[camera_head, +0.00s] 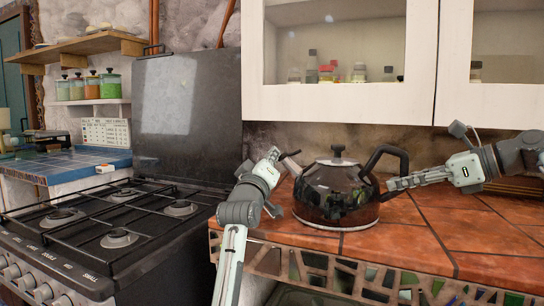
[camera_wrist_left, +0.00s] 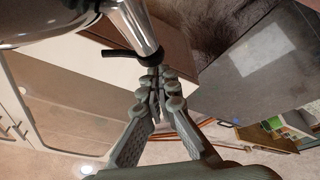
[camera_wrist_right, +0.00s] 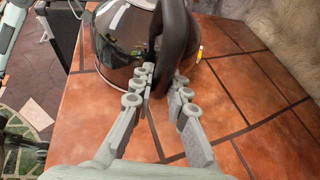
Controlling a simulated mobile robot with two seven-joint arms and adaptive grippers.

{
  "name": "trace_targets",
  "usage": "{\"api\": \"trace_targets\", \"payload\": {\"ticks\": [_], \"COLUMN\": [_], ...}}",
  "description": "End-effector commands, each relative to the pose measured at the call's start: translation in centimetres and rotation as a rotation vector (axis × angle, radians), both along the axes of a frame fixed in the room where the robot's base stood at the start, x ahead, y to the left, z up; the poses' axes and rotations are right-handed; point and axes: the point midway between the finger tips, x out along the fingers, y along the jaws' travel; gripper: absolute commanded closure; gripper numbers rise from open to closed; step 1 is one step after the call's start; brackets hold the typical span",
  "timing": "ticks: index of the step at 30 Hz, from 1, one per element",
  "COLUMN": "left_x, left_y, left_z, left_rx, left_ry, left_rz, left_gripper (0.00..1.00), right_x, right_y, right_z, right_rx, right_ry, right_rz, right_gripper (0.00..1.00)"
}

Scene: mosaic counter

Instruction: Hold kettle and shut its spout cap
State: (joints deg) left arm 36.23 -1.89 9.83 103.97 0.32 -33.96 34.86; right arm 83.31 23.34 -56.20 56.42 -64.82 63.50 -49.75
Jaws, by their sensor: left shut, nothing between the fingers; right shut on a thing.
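The dark glossy kettle (camera_head: 335,192) stands upright on the tiled counter, its spout toward the left and its black handle (camera_head: 388,156) toward the right. My right gripper (camera_head: 391,184) is shut on the handle; the right wrist view shows the handle (camera_wrist_right: 178,32) at its fingertips. My left gripper (camera_head: 273,154) is shut and empty beside the spout tip. In the left wrist view, the silver spout (camera_wrist_left: 134,24) ends just above the left fingertips (camera_wrist_left: 157,76).
The orange tiled counter (camera_head: 430,236) is clear in front of and right of the kettle. A gas stove (camera_head: 110,225) with its dark lid (camera_head: 188,105) raised is on the left. White glass-door cabinets (camera_head: 340,105) hang above the kettle.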

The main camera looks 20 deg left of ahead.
Motion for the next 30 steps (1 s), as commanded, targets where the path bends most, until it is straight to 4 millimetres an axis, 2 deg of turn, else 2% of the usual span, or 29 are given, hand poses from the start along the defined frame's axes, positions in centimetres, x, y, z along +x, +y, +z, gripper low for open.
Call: {"api": "trace_targets", "payload": {"ticks": [9,16,18,24,30], "left_x": [0.0,0.1,-1.8,-6.1,-8.7], "left_y": [0.4,3.5,2.7,1.9,1.4], "left_z": [0.3,3.0,2.0,1.0,0.4], "left_rx": [0.002,0.004,0.000,0.000,0.000], "left_ry": [-0.001,-0.005,0.000,0.000,0.000], "left_rz": [0.000,0.004,-0.001,0.000,0.000], "left_gripper": [1.00,1.00,1.00,1.00,1.00], "right_x": [0.0,0.0,0.0,0.0,0.0], "right_y": [-0.1,-0.1,-0.1,-0.1,0.0], "right_z": [-0.3,-0.3,-0.3,-0.3,-0.3], "right_rx": [-0.005,-0.005,-0.005,-0.005,-0.005], "right_ry": [0.001,0.001,0.001,0.001,0.001], "right_rz": [0.000,-0.001,-0.001,0.000,0.000], "right_gripper": [1.00,1.00,1.00,1.00,1.00]}}
